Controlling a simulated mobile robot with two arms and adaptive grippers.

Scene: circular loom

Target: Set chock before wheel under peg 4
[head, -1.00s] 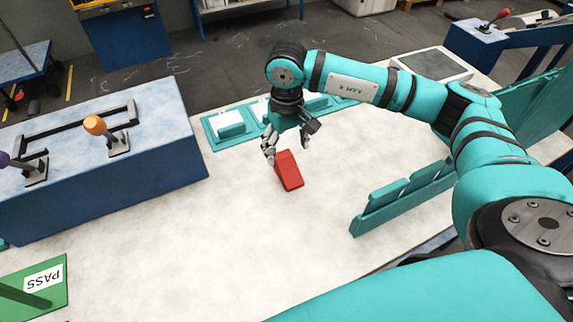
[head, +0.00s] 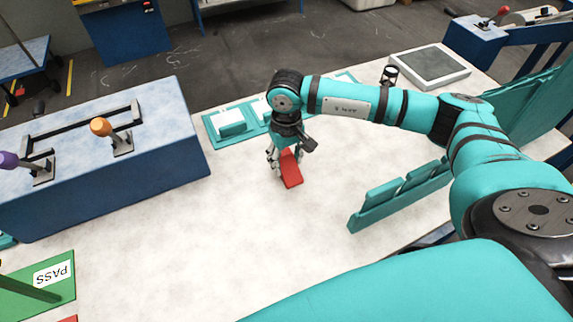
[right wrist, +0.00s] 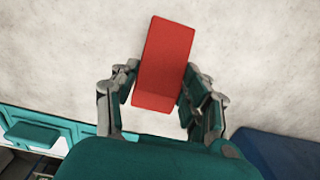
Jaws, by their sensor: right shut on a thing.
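The red chock (head: 291,172) is on or just above the white table top; I cannot tell which. My right gripper (head: 285,160) comes down over its far end. In the right wrist view the chock (right wrist: 164,62) lies between the two fingers of my right gripper (right wrist: 158,90), which is shut on it. The chock's near end sticks out past the fingers. No wheel and no numbered peg can be made out in these views. My left gripper is not in view.
A blue box with an orange-knobbed lever (head: 101,127) and a purple-knobbed lever (head: 8,160) stands at left. A teal tray (head: 228,124) lies behind my right gripper. A teal rack (head: 400,196) stands at right. A green PASS plate (head: 40,292) is at lower left. The table's middle is clear.

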